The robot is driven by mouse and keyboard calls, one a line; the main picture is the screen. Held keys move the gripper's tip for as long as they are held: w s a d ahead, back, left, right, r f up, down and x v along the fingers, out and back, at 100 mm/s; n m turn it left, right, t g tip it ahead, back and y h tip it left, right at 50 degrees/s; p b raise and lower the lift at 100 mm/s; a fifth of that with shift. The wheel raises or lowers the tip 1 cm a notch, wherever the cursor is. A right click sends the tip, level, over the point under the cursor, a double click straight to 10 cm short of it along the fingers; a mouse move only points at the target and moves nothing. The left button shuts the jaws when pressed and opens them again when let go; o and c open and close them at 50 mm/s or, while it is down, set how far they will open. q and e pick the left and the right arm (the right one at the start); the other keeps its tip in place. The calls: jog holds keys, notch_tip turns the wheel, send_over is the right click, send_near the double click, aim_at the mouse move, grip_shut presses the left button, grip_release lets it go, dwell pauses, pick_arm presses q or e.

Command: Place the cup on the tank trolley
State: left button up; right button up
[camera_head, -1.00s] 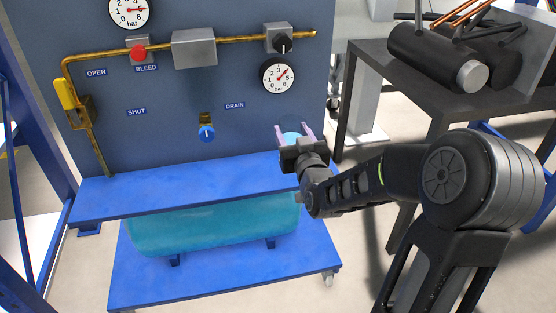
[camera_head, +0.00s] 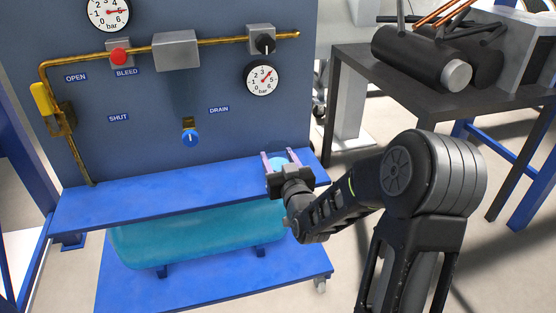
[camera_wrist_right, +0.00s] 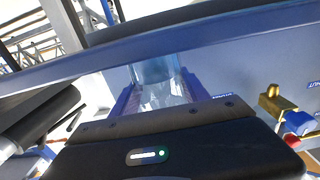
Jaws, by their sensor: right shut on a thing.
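The cup (camera_head: 278,162) is light blue and see-through. My right gripper (camera_head: 280,158) is shut on it, with a finger on each side. In the right wrist view the cup (camera_wrist_right: 157,75) shows between the purple fingers. The tank trolley has a blue upper shelf (camera_head: 150,198), a teal tank (camera_head: 200,240) below and a lower blue deck (camera_head: 200,292). The gripper and cup appear over the right end of the upper shelf. The gripper body hides the cup's lower part, so I cannot tell whether it touches the shelf. My left gripper is not in view.
A dark blue panel (camera_head: 200,100) with gauges, a brass pipe, a red knob and a blue drain knob (camera_head: 190,138) rises behind the shelf. The shelf's left and middle are clear. A dark table (camera_head: 385,95) with black cylinders stands at right.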

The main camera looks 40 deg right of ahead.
jog(key=shift+f, duration=0.15)
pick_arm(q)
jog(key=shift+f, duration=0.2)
pick_arm(e)
jog(key=o, duration=1.3)
jog(key=shift+o, duration=0.2)
